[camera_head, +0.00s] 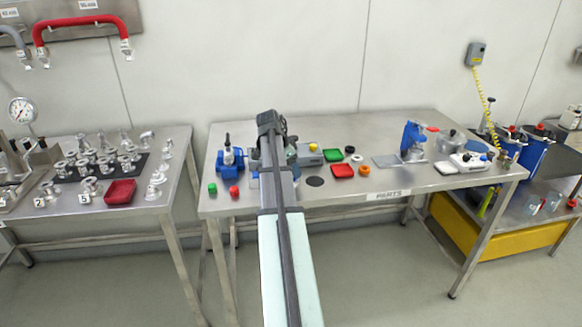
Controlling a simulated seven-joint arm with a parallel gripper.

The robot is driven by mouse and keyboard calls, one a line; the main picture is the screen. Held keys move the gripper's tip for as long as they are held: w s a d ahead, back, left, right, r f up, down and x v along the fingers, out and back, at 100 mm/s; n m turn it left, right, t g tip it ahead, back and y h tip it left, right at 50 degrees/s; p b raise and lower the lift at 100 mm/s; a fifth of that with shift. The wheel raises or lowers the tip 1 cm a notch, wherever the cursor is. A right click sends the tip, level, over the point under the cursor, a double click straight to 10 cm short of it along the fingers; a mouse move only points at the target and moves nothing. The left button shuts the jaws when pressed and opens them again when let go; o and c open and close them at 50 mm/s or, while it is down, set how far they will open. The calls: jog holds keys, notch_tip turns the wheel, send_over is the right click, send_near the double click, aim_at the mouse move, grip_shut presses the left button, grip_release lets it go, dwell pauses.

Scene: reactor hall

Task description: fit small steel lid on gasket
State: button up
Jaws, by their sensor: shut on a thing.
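My arm reaches forward over the parts table, and its end with my gripper (291,155) is low over the table's left half. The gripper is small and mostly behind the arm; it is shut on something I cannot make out. I cannot pick out the small steel lid or the gasket for certain. A flat dark disc (315,181) lies on the table just right of the arm. A white ring (357,159) lies farther right, by the trays.
The steel table (410,184) holds a blue device (230,156) left of the arm, green (333,155) and red (343,171) trays right of it, and a blue press (413,139) farther right. Small coloured caps stand around. The table's front middle is fairly clear.

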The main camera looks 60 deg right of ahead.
jog(key=shift+f, duration=0.25)
dwell(0.4)
jog(key=o, duration=1.4)
jog(key=shift+r, duration=3.5)
